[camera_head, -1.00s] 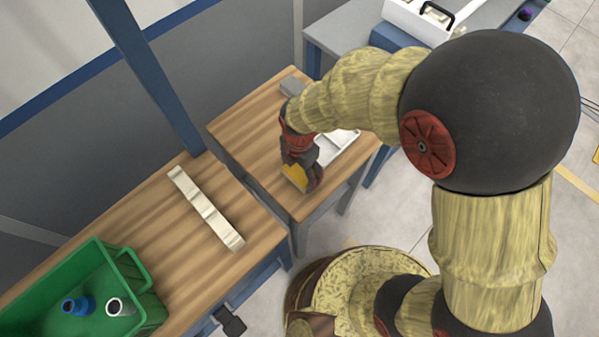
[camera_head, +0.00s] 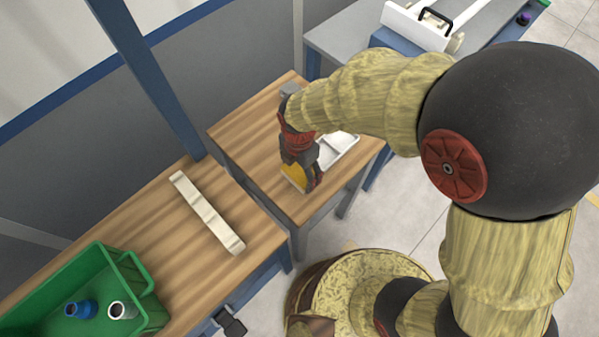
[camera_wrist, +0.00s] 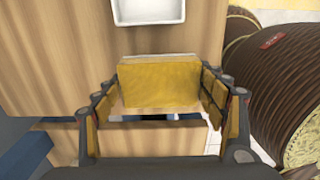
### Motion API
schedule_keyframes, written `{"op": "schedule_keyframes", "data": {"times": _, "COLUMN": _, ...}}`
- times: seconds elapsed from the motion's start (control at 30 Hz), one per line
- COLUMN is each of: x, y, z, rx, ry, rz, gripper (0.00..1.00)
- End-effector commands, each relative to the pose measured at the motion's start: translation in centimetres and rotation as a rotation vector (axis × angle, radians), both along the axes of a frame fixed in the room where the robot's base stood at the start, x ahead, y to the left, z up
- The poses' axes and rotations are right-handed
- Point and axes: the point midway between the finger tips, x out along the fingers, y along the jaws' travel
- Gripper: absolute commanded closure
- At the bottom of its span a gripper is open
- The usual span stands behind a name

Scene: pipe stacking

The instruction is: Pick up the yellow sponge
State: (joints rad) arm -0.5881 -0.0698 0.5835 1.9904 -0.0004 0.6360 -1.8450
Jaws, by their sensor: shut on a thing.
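The yellow sponge (camera_wrist: 160,84) is a block between the two fingers of my gripper (camera_wrist: 160,95) in the wrist view. The fingers are shut on its left and right sides. In the head view the sponge (camera_head: 296,174) shows as a small yellow patch at my gripper (camera_head: 300,176), low over the front edge of the far wooden table (camera_head: 240,130). The dark fingers hide part of it. I cannot tell whether the sponge touches the table.
A white tray (camera_head: 340,148) lies on the same table, right beside my gripper; it also shows in the wrist view (camera_wrist: 148,10). On the nearer table are a long pale holder (camera_head: 207,212) and a green crate (camera_head: 150,315) with a blue pipe (camera_head: 82,308) and a white pipe (camera_head: 122,310).

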Motion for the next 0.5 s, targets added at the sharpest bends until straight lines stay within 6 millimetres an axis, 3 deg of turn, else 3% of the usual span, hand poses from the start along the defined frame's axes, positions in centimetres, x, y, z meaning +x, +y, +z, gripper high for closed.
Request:
{"op": "schedule_keyframes", "data": {"times": 0.27, "x": -5.2, "y": 1.4, "z": 6.4, "rx": 0.002, "ry": -0.001, "rz": 0.007, "gripper": 0.5}}
{"op": "schedule_keyframes", "data": {"times": 0.5, "x": -10.4, "y": 2.7, "z": 8.4, "rx": 0.001, "ry": 0.001, "rz": 0.007, "gripper": 0.5}}
